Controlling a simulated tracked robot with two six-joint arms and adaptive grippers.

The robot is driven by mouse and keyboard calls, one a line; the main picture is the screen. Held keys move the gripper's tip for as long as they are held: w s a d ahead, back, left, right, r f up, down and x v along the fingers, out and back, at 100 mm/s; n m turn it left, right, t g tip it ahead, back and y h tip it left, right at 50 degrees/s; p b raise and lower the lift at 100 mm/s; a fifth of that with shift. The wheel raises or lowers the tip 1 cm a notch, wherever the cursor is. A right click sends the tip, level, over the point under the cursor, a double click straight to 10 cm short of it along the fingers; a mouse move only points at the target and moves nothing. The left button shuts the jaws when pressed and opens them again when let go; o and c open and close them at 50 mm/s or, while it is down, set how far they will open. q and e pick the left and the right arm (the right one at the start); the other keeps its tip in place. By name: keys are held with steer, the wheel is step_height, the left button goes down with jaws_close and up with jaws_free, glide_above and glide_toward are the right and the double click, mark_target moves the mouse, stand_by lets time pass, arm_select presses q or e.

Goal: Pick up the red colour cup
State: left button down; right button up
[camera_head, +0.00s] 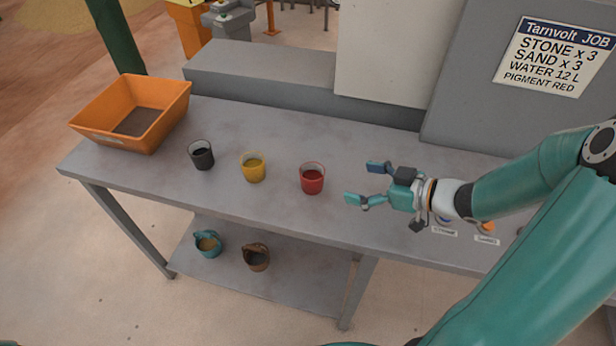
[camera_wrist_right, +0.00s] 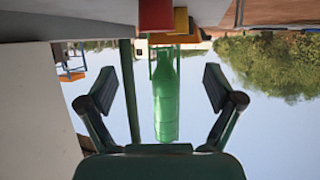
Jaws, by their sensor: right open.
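The red cup (camera_head: 313,184) stands upright on the grey table, rightmost of three cups in the head view. My right gripper (camera_head: 366,182) is just to its right, low over the table, with its fingers apart and pointing at the cup. A gap separates fingertips and cup; nothing is between the fingers. In the right wrist view, which appears upside down, the open gripper (camera_wrist_right: 159,88) shows with the red cup (camera_wrist_right: 157,15) ahead at the top edge. My left gripper is not in view.
A yellow cup (camera_head: 253,168) and a black cup (camera_head: 201,155) stand left of the red one. An orange bin (camera_head: 165,112) sits at the table's left end. Two small buckets, teal (camera_head: 208,244) and brown (camera_head: 257,258), are on the lower shelf. A grey machine (camera_head: 300,85) borders the back.

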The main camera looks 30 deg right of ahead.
glide_toward(303, 170)
steer(key=shift+b+x, duration=0.35)
steer(key=shift+x, duration=0.45)
steer(key=shift+p+x, duration=0.35)
steer(key=shift+x, duration=2.45)
steer(key=shift+c, duration=0.2)
steer(key=c, duration=1.5)
